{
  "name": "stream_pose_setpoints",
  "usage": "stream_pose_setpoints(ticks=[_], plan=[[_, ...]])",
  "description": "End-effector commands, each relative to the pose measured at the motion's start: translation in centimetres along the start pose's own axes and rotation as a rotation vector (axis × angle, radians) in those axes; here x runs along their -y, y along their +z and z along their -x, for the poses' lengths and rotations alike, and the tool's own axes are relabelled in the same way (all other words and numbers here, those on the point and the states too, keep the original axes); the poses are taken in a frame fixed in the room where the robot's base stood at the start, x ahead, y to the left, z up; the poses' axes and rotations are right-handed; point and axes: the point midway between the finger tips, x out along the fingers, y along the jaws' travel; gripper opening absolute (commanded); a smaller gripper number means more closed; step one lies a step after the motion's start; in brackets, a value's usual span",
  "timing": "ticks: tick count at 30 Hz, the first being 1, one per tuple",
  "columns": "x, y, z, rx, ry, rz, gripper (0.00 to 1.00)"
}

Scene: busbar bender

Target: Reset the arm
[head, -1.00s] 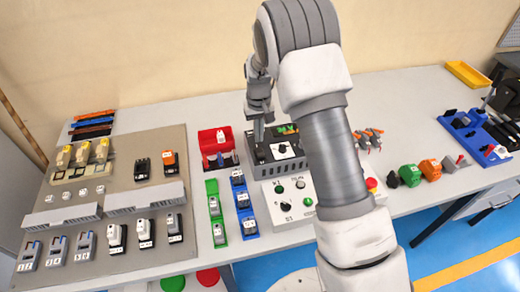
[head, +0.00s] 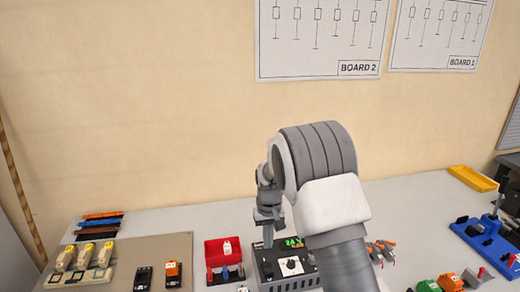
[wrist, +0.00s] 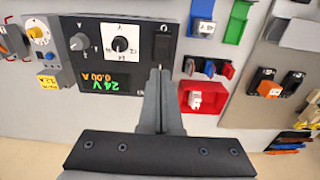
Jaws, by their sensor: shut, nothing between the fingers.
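My gripper (head: 267,238) points down over the left part of a dark power-supply box (head: 270,275) on the table. In the wrist view its fingers (wrist: 159,75) are together with nothing between them. They lie in front of the box's panel (wrist: 95,58), near a black switch at its edge. I cannot tell whether the fingertips touch the box.
A red bin (head: 215,250) with a white part stands just left of the box. A grey board (head: 185,242) with several components lies farther left. Two board diagrams hang on the wall.

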Motion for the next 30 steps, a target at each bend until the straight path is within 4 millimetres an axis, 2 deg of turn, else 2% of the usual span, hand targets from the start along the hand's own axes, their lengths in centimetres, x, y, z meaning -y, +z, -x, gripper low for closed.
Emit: stream_pose_setpoints(ticks=[8, 15, 24, 30], plan=[[-1.8, 3.1, 8.8, -0.084, -0.021, -0.044, 0.0], [-3.0, 7.7, 15.4, -0.159, -0.032, -0.077, 0.0], [-4.2, 14.7, 21.5, -0.256, -0.029, -0.111, 0.0], [-4.6, 19.8, 24.0, -0.32, -0.018, -0.133, 0.0]])
